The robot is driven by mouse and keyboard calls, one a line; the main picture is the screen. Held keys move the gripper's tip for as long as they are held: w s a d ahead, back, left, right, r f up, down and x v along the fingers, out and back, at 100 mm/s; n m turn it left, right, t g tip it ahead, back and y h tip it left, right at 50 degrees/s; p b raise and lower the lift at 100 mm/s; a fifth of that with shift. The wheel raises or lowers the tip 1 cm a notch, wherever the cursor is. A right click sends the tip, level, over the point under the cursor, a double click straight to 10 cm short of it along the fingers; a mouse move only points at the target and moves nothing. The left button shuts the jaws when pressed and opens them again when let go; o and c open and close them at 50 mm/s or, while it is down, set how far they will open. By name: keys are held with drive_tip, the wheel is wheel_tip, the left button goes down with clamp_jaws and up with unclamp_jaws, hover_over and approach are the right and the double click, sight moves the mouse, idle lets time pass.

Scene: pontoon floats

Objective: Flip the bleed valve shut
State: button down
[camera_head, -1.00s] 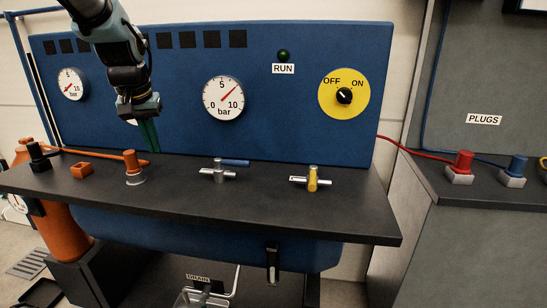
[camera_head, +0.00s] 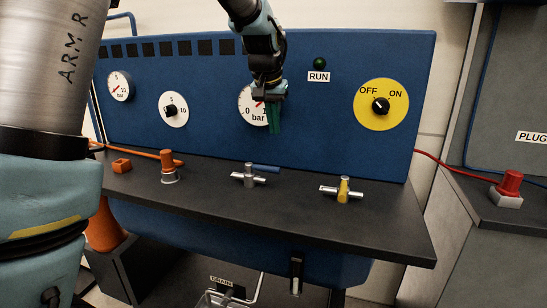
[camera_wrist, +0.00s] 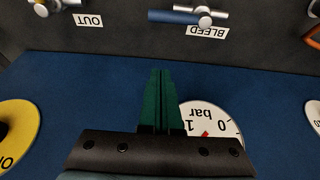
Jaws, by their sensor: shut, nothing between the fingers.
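The bleed valve (camera_head: 249,175) is a silver fitting on the dark bench top, with a blue lever (camera_head: 266,168) pointing right, roughly in line with its short pipe. In the wrist view, the valve (camera_wrist: 204,17) sits at the top beside a BLEED label (camera_wrist: 206,32), and its blue lever (camera_wrist: 174,17) extends left. My gripper (camera_head: 275,131) points down in front of the middle pressure gauge, above the bench and apart from the valve. Its green fingers (camera_wrist: 160,95) are together and empty in the wrist view.
A yellow-handled valve (camera_head: 343,190) stands to the right on the bench. The blue panel (camera_head: 215,75) rises behind, with gauges and a yellow OFF/ON dial (camera_head: 381,104).

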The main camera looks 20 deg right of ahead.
sight(264, 168)
wheel_tip(264, 168, down, 9)
drive_tip(key=p, duration=0.3)
drive_tip(key=shift+r+p, duration=0.2)
drive_tip(key=shift+p, duration=0.2)
drive_tip(key=shift+s+a+f, duration=0.25)
drive_tip(key=shift+s+a, duration=0.1)
